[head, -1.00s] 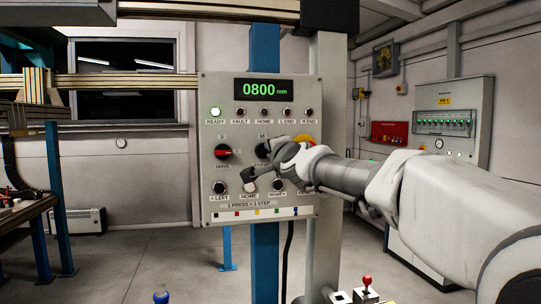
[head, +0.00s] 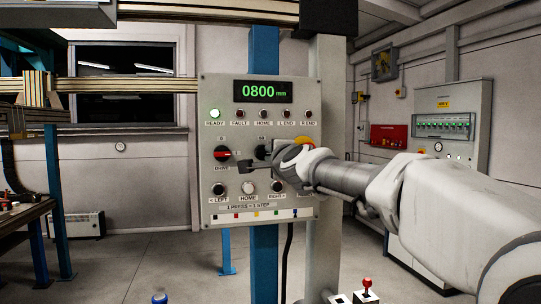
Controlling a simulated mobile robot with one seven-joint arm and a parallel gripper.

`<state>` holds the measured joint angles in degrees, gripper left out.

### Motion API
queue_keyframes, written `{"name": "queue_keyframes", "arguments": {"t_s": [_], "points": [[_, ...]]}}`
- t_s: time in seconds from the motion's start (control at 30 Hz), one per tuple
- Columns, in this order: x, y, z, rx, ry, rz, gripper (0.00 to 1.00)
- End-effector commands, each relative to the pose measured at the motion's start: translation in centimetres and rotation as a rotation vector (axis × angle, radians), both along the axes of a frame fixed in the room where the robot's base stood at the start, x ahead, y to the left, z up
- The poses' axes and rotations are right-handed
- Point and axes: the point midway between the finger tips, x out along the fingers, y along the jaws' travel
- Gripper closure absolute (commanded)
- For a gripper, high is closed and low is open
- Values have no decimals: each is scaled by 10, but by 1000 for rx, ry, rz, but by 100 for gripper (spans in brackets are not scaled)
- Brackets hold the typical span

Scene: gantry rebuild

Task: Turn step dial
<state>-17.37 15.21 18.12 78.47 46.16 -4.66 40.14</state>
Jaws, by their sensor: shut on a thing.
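The control panel (head: 231,100) faces me on a blue post, its green display (head: 263,91) reading 0800 mm. The step dial (head: 261,151) is a dark knob in the middle of the panel, partly hidden by my gripper. My gripper (head: 263,158) reaches in from the right and is shut on the step dial. The dial's pointer direction is hidden. The red drive dial (head: 222,153) sits to its left with its bar lying roughly level.
Below are the left button (head: 218,189), the white home button (head: 249,187) and the right button (head: 277,186). A yellow-rimmed red button is mostly hidden behind my gripper. A grey cabinet (head: 452,110) stands at the right.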

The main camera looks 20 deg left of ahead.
Motion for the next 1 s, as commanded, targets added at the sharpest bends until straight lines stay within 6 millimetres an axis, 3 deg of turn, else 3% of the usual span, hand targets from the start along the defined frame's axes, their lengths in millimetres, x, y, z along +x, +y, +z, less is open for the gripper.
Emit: {"name": "queue_keyframes", "arguments": {"t_s": [0.03,0.07,0.23,0.67,1.0], "points": [[0,0,0,2,0,0,100],[0,0,0,2,0,0,83],[0,0,0,1,1,0,55],[-7,-5,-1,0,-2,-1,55],[-53,-33,-3,-1,-4,-2,55]]}}
